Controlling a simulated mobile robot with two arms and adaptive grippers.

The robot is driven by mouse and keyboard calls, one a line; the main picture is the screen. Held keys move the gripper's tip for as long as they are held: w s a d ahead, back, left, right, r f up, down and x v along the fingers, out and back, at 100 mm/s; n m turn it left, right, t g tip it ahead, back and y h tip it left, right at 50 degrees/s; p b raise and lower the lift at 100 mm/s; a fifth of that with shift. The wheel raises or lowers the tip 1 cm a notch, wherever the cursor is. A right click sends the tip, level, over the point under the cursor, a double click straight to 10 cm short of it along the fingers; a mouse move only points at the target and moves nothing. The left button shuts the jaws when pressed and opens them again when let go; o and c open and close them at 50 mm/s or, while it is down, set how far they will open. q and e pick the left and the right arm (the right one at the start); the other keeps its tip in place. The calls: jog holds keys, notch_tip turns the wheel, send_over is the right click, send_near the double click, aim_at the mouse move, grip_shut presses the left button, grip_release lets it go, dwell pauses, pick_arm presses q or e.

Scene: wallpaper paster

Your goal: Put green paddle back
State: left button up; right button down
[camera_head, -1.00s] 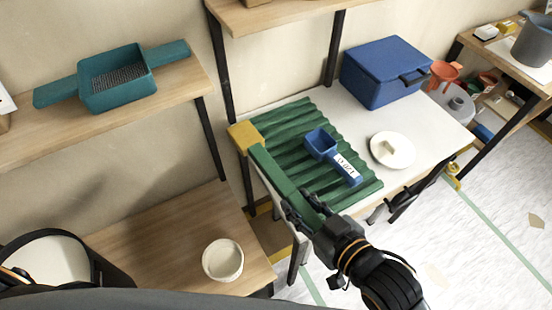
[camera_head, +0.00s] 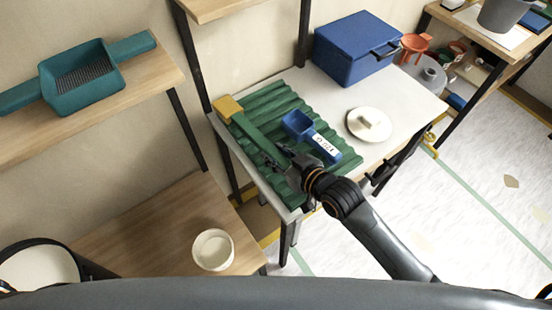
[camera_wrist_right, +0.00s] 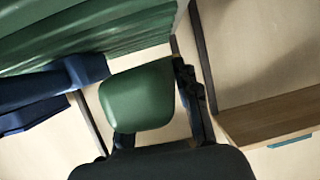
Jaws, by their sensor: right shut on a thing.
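The green paddle (camera_head: 248,133) is a long green bar with a yellow block (camera_head: 228,108) at its far end. It lies over or just above the left part of the green ridged mat (camera_head: 297,188); contact is unclear. My right gripper (camera_head: 280,163) is shut on its near end. In the right wrist view the green paddle end (camera_wrist_right: 138,97) sits between the dark fingers, partly hidden by the gripper. My left gripper is not in view.
A blue scoop (camera_head: 298,124) lies on the mat, close to the paddle. A white dish (camera_head: 368,124) and a blue box (camera_head: 350,48) share the white table (camera_head: 400,100). A teal tray (camera_head: 82,82) is on the left shelf. A white cup (camera_head: 213,250) stands on the lower wooden surface.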

jog(key=shift+w+f, duration=0.25)
jog(key=shift+f, duration=0.55)
jog(key=shift+f+p, duration=0.6)
jog(key=shift+f, duration=0.2)
jog(key=shift+f, duration=0.1)
jog(key=shift+f, duration=0.15)
jog(key=c, duration=1)
grip_release()
